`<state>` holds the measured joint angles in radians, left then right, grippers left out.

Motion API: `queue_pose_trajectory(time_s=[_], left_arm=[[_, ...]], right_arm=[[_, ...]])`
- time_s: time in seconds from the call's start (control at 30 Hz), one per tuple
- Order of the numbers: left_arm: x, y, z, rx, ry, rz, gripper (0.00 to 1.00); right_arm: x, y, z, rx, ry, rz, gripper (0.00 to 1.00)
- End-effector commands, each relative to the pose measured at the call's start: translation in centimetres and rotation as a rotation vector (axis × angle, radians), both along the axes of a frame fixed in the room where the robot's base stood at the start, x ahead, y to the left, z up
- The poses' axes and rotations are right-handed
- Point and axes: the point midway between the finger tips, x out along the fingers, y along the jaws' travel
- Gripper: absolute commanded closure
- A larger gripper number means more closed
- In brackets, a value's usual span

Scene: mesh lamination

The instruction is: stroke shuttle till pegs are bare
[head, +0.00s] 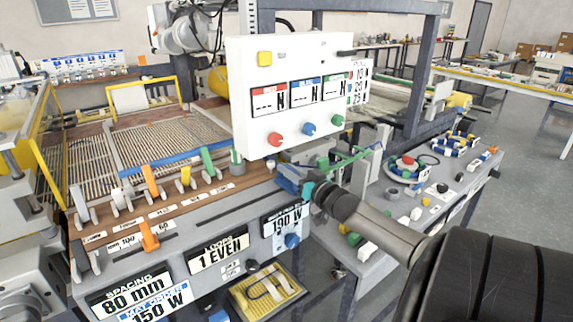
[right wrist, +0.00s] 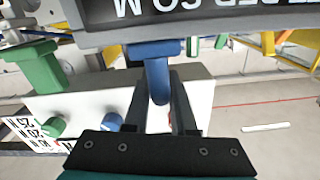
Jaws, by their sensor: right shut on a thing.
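My right gripper (head: 298,186) reaches in from the right at the front of the machine bench. Its fingers are shut on a blue handle (right wrist: 158,72), which stands between them in the right wrist view. The handle hangs from a dark labelled plate (right wrist: 200,28) in that view. In the head view the gripper covers most of the handle. I cannot tell which part is the shuttle, and no pegs can be clearly made out. My left gripper is not in view.
Coloured levers, including an orange one (head: 149,182), line the wooden strip to the left. A green handle (right wrist: 38,66) is beside the blue one. Open floor (head: 520,200) lies to the right.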

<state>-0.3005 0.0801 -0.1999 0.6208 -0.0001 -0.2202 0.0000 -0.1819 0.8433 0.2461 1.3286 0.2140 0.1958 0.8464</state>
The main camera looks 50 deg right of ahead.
Motion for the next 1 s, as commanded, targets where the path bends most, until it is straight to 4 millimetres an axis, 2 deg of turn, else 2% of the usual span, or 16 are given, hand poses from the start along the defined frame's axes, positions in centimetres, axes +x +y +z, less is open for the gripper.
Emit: queue_pose_trajectory(time_s=[0.1,0.13,0.37,0.73,1.0], left_arm=[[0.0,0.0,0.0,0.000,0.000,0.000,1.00],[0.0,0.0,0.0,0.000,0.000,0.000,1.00],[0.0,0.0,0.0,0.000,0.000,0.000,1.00],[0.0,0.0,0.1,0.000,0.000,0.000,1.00],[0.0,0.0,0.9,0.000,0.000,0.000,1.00]], right_arm=[[-0.1,-0.5,0.2,0.000,0.000,-0.011,1.00],[-0.1,-0.5,0.2,-0.001,0.000,-0.011,0.73],[0.0,-0.3,0.2,-0.001,0.001,-0.008,0.48],[-0.4,0.0,0.0,0.000,0.003,-0.004,0.48],[-3.3,0.6,0.0,0.002,0.004,-0.004,0.48]])
